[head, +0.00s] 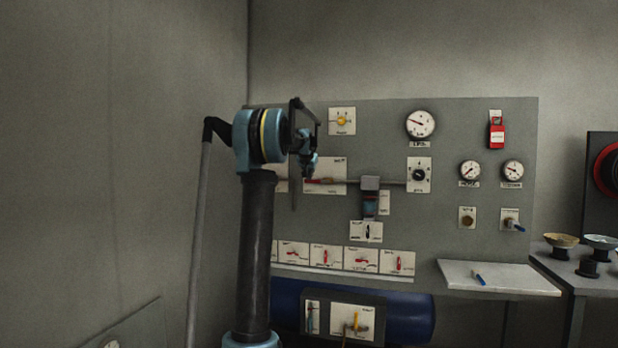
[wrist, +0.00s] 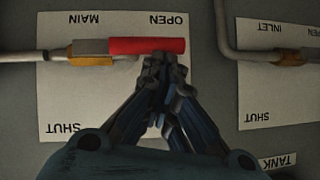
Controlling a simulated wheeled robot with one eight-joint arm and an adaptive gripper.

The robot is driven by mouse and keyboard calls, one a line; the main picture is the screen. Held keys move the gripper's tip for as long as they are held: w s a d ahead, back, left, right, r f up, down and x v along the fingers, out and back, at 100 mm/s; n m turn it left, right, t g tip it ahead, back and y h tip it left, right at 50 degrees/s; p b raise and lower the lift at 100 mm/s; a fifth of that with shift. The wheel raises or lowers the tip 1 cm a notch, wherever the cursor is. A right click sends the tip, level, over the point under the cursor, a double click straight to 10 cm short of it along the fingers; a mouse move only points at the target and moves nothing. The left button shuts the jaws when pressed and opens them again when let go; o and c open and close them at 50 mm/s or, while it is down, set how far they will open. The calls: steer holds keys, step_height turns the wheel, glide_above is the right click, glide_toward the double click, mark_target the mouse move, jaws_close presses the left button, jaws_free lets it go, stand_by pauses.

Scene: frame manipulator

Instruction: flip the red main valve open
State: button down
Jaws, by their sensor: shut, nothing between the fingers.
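The red main valve handle (wrist: 146,46) lies level, in line with its pipe, with its free end by the word OPEN on the white MAIN plate (wrist: 75,110). The plate's lettering is upside down in the wrist view, and SHUT stands at its lower left there. The brass and grey valve body (wrist: 90,52) is at the handle's left end. My gripper (wrist: 164,60) is shut and empty, its tips at the handle's lower edge; I cannot tell whether they touch. In the head view the handle (head: 320,181) shows just right of my gripper (head: 308,170).
An INLET plate (wrist: 280,80) with its own pipe is beside the MAIN plate in the wrist view. The panel (head: 450,220) carries gauges, a red padlock tag (head: 497,133) and several small red-handled valves below. A shelf (head: 495,278) juts out at lower right.

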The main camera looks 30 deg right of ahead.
steer(key=s+a+r, duration=0.6)
steer(key=r, duration=0.3)
steer(key=shift+a+r, duration=0.2)
steer(key=shift+a, duration=0.15)
steer(key=shift+s, duration=0.1)
steer(key=s+a+f+n+g+y, duration=0.1)
steer(key=s+a+f+n+y, duration=0.1)
steer(key=s+a+f, duration=0.6)
steer(key=s+a+f+n+g+y, duration=0.1)
steer(key=s+a+f, duration=0.35)
steer(key=a, duration=0.75)
steer(key=s+a+f+n+y, duration=0.2)
steer(key=s+a+f, duration=0.2)
steer(key=a+f, duration=0.55)
steer(key=s+a+f+n+g, duration=0.1)
steer(key=s+a+f+n, duration=0.1)
steer(key=s+a+f, duration=0.3)
steer(key=s+a+f+n+g+y, duration=0.1)
steer(key=s+a+f, duration=0.5)
steer(key=s+f, duration=0.8)
steer(key=s+a+f+n+g+y, duration=0.1)
steer(key=s+a+f+n+g, duration=0.1)
steer(key=s+a+f, duration=0.4)
steer(key=s+f, duration=0.3)
steer(key=shift+s+a+f+n+g, duration=0.15)
steer(key=shift+s+a+n+g, duration=0.05)
steer(key=shift+s+n+g, duration=0.2)
